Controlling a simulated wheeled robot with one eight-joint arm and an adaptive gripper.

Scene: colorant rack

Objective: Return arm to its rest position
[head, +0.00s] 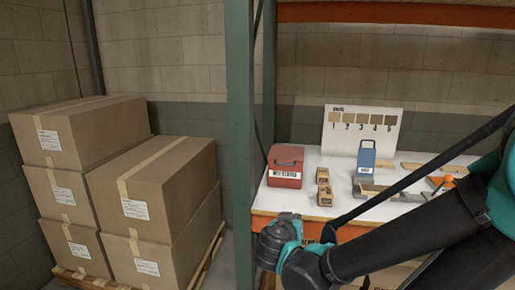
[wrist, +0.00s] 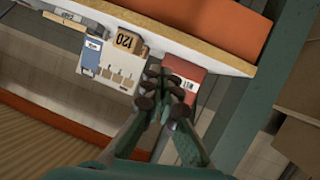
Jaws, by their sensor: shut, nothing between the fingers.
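My gripper (wrist: 160,88) shows in the wrist view with its dark fingertips close together, shut and holding nothing. It appears in front of the rack items, apart from them as far as I can tell. In the head view my arm reaches from the right edge to the lower middle, in front of the shelf; I cannot make out the fingertips there.
A red box (head: 285,166), tan sanding blocks (head: 324,187) and a blue container (head: 366,157) stand on the white shelf (head: 340,207). A numbered swatch board (head: 362,113) is behind. A green post (head: 240,120) stands left, beside stacked cartons (head: 150,195).

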